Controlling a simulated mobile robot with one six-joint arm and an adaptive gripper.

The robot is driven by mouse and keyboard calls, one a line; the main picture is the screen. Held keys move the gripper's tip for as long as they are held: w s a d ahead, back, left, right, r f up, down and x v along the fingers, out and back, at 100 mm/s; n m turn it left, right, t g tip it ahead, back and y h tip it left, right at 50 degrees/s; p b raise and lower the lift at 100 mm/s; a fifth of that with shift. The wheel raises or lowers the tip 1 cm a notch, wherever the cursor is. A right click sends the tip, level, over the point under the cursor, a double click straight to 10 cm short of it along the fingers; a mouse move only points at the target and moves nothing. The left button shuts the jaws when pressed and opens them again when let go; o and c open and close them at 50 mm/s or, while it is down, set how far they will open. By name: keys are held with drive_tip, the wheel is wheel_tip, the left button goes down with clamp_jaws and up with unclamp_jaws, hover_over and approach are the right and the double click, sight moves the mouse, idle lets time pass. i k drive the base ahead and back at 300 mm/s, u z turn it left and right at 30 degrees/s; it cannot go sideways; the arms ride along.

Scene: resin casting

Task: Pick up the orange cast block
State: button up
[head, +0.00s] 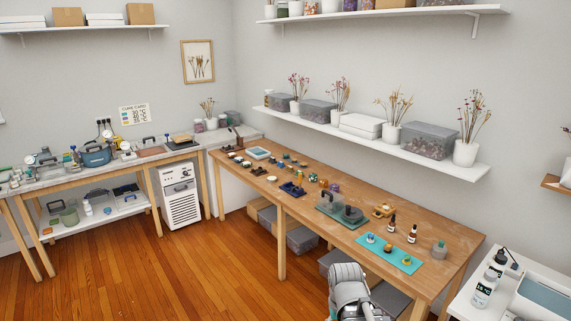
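A small yellow-orange blocky piece (383,210) lies on the long wooden workbench (440,238), behind the teal mat. A smaller orange piece (313,177) lies further back, beside a purple one (335,187). They are too small for me to tell which is the orange cast block. Part of my grey arm shows at the bottom edge, in front of the bench and well apart from these pieces. My gripper's fingers are not visible.
A teal mat (376,257) holds several small pieces. A white shelf (400,149) hangs above. The wooden floor (190,270) is open at left.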

sight(324, 183)
drive_tip(key=i, duration=1.9)
drive_tip(key=z, duration=0.25)
drive_tip(key=i, duration=1.6)
drive_tip(key=z, duration=0.1)
